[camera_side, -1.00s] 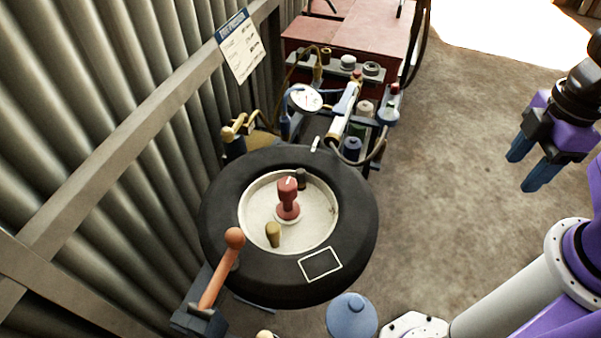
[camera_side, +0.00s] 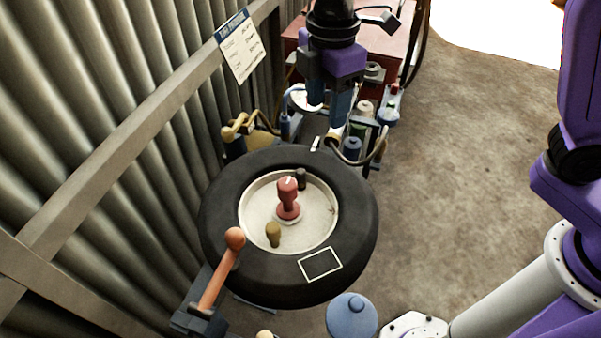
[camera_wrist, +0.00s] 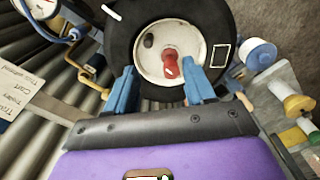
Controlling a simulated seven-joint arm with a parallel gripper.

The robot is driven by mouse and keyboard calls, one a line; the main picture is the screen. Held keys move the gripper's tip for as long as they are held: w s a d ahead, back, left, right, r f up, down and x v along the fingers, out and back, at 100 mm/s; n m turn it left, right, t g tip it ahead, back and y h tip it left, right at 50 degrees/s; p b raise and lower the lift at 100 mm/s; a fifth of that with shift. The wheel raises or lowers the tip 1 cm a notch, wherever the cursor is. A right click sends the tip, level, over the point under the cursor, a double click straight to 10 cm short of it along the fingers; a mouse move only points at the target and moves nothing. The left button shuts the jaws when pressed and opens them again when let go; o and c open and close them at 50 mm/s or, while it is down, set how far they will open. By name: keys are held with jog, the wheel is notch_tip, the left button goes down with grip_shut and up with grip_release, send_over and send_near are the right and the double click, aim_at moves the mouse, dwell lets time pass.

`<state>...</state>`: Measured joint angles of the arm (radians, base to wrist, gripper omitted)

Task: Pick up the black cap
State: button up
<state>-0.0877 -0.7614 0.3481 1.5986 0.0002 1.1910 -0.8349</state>
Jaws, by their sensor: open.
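My gripper (camera_side: 328,110) is open and empty, pointing down above the equipment behind the tyre. In the wrist view the blue fingers of my gripper (camera_wrist: 161,75) are spread and touch nothing visible. A white outlined square (camera_side: 320,264) marks the tyre's front right.
A brass-coloured peg (camera_side: 273,235) stands on the hub near an orange-knobbed lever (camera_side: 219,270). Behind the tyre are hoses, a gauge and bottles (camera_side: 352,150). A corrugated wall (camera_side: 90,110) borders the left. A blue round lid (camera_side: 352,316) is in front; open floor (camera_side: 460,160) lies right.

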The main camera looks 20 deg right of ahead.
jog(key=w+a+n, duration=0.1)
jog(key=w+a, duration=0.1)
jog(key=a, duration=0.1)
send_over(300, 171)
jog(key=f, duration=1.1)
jog(key=shift+s+d+f, duration=0.2)
jog(key=shift+s+f, duration=0.1)
jog(key=shift+f, duration=0.05)
jog(key=shift+w+a+f, duration=0.1)
jog(key=shift+w+f, duration=0.05)
jog(key=shift+f, duration=1.4)
jog(key=shift+w+a+f, duration=0.1)
jog(key=shift+f, duration=1.4)
grip_shut()
